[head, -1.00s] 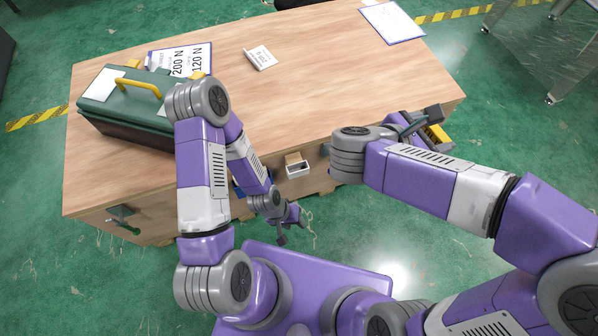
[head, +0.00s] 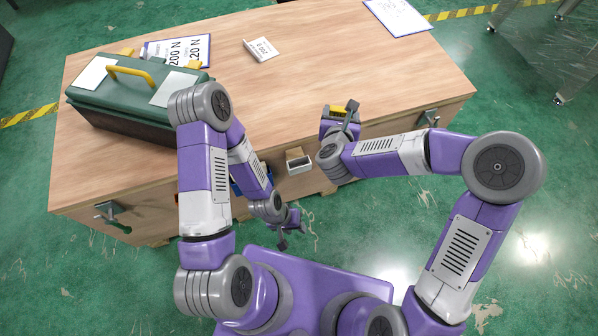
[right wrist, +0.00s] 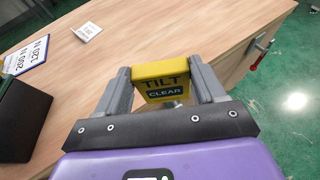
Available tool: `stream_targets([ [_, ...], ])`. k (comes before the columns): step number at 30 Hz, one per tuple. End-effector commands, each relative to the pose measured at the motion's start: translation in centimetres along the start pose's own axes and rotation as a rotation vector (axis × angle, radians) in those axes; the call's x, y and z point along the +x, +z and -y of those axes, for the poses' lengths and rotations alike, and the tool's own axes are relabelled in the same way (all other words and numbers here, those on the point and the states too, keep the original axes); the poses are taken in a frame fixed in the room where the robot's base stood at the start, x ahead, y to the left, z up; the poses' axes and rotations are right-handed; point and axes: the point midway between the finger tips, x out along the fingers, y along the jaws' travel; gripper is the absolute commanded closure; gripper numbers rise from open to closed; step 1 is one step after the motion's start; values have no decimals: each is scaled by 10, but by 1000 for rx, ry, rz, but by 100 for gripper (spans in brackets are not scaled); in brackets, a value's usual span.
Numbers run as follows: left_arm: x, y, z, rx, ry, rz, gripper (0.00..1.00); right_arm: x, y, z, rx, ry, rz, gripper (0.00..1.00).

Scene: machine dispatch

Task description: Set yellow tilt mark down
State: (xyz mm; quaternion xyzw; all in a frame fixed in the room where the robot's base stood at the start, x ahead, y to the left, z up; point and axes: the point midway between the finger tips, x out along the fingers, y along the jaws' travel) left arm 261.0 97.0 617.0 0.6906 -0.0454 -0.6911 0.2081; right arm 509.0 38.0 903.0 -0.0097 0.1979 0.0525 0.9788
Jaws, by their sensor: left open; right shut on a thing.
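The yellow tilt mark (right wrist: 162,79), lettered "TILT" and "CLEAR", is between the fingers of my right gripper (right wrist: 165,84) in the right wrist view. In the head view the tilt mark (head: 338,111) shows as a small yellow patch at my right gripper (head: 340,112), over the near right part of the wooden crate top (head: 330,65). I cannot tell whether it touches the top. My left gripper (head: 288,228) is open and empty, low in front of the crate's near side.
A green case (head: 125,95) with a yellow handle stands on the crate's left. Behind it lies a force card (head: 190,47). A small white sign (head: 263,50) stands near the middle, and a clipboard (head: 398,17) lies far right.

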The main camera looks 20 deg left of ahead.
Motion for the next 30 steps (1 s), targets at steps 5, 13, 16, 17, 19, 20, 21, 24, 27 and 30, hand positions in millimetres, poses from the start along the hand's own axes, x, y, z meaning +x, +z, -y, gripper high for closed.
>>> stream_targets([
  [5,23,-1,8,0,0,0,57,27,-80,-57,-100,246,-8,65],
  [13,33,-1,12,0,0,0,57,29,-133,-98,-182,437,1,65],
  [16,32,-1,12,0,0,0,57,27,-139,-101,-185,452,-3,65],
  [17,32,-1,12,0,0,0,57,26,-140,-101,-185,454,-4,65],
  [19,31,-1,12,0,0,0,57,25,-140,-100,-184,453,-5,65],
  [20,31,-1,11,0,0,0,57,24,-140,-100,-182,452,-3,65],
  [21,30,-1,11,0,0,0,57,24,-139,-100,-181,451,-2,65],
  [24,31,-1,12,0,0,0,57,24,-140,-99,-182,449,0,65],
  [27,36,-2,13,0,0,0,57,28,-150,-98,-185,446,2,65],
  [30,44,-2,16,0,0,0,57,35,-167,-98,-185,447,2,65],
])
